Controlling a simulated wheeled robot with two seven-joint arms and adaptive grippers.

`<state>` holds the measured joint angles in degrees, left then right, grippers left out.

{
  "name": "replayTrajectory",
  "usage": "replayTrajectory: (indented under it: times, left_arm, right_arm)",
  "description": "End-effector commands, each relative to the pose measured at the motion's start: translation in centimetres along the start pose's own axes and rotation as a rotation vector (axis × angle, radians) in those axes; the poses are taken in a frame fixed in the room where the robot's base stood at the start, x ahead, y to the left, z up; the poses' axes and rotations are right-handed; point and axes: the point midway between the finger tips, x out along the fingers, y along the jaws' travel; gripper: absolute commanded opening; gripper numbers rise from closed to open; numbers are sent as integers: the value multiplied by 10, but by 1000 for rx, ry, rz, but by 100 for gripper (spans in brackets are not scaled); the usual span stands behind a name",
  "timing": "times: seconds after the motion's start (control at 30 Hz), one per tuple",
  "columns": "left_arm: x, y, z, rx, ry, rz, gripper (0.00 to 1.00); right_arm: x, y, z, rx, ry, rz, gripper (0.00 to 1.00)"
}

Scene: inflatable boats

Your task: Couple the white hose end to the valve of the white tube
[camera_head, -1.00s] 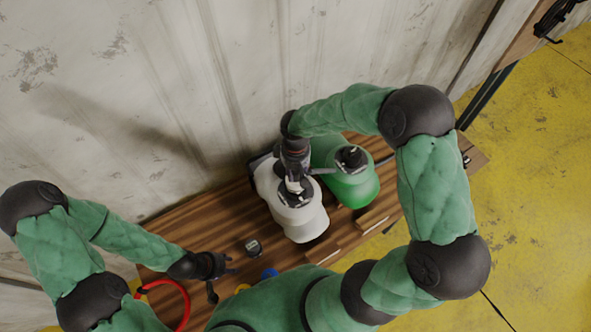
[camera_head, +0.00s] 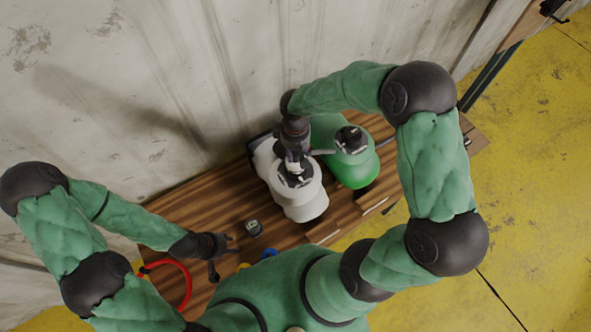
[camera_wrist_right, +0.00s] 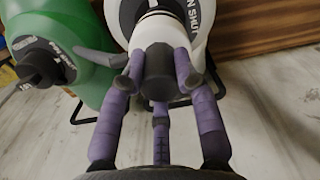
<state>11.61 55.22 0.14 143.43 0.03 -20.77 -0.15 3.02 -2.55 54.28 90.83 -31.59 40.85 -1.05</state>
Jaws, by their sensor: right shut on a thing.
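The white tube (camera_head: 306,204) lies on the wooden bench, and its dark valve plate (camera_head: 294,173) faces up. My right gripper (camera_head: 293,152) is over that valve. In the right wrist view my right gripper (camera_wrist_right: 160,82) is shut around a dark grey cylindrical hose end (camera_wrist_right: 158,62). A white-and-tan collar (camera_wrist_right: 160,25) shows between the hose end and the white tube (camera_wrist_right: 199,48). I cannot tell whether the hose end is seated in the valve or only against it. My left gripper (camera_head: 222,257) is open and empty, low over the left part of the bench.
A green tube (camera_head: 352,172) with its own dark valve stands close right of the white tube. A small dark gauge (camera_head: 254,227), a red hose (camera_head: 187,284) and a blue part (camera_head: 269,253) lie on the bench (camera_head: 205,215). A wall rises behind.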

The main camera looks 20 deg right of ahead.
Motion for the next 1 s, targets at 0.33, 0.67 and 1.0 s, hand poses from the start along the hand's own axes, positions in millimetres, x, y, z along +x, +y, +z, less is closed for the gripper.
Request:
replayTrajectory:
  times: [0.33,0.67,1.0]
  left_arm:
    - [9,-3,0,0,0,0,40]
    - [17,-6,-1,0,0,0,40]
    - [18,-6,-1,0,0,0,40]
  right_arm:
    - [11,0,0,0,0,0,0]
    - [22,0,0,0,0,0,0]
    - [24,1,-1,0,0,0,0]
